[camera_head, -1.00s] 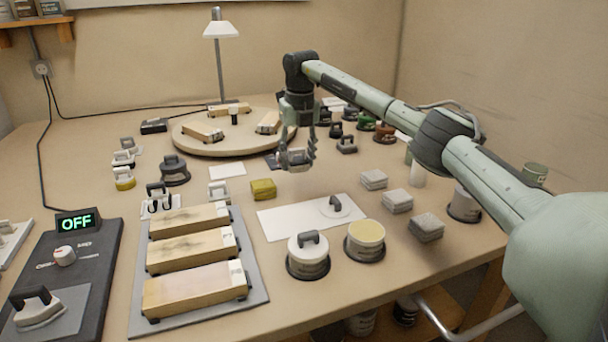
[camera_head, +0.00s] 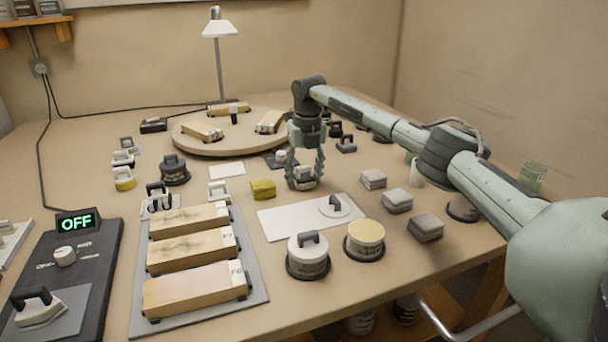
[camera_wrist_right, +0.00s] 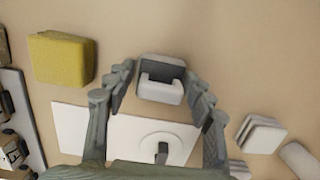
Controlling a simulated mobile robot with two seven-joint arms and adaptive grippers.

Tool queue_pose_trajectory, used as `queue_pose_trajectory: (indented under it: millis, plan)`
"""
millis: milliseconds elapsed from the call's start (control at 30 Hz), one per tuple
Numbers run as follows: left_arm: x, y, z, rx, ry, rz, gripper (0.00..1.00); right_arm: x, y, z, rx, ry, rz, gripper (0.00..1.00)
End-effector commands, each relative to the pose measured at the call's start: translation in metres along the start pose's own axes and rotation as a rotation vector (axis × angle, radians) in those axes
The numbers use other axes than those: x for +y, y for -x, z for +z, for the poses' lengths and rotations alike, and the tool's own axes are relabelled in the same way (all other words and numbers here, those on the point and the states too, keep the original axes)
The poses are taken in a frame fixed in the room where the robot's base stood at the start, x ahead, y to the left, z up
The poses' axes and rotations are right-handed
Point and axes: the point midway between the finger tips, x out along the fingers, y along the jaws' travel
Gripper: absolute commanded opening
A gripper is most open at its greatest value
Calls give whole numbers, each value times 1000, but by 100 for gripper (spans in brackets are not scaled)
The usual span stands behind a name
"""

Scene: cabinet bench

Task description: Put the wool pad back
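A pale block with a U-shaped grip (camera_head: 304,173), which may be the wool pad, is between the fingers of my right gripper (camera_head: 305,178). The gripper points down just behind the white sheet (camera_head: 285,223), right of the yellow block (camera_head: 263,190). I cannot tell whether the block touches the table. A round white disc with a dark handle (camera_head: 335,207) lies on the sheet. My left gripper is not in view.
Grey stacked pads (camera_head: 397,201) stand to the right. Two round tubs, one white-lidded (camera_head: 308,256) and one yellow-topped (camera_head: 365,240), stand in front. A tray (camera_head: 255,285) with wooden blocks is at the left. A round wooden board (camera_head: 230,150) lies behind.

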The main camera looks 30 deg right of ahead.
Motion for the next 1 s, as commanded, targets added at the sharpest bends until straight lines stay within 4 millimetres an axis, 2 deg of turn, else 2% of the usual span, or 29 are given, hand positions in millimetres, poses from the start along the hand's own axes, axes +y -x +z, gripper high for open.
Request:
queue_pose_trajectory:
  millis: [100,367,467,567,800,1000]
  plan:
    - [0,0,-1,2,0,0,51,0,0,0,0,0,0,68]
    - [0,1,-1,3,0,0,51,0,1,0,-1,0,0,68]
    - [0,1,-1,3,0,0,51,0,7,1,-2,0,1,68]
    - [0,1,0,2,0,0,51,0,21,2,-4,1,1,68]
    - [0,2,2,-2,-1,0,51,0,73,2,-5,1,2,68]
    - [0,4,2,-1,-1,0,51,0,108,2,-3,0,1,68]
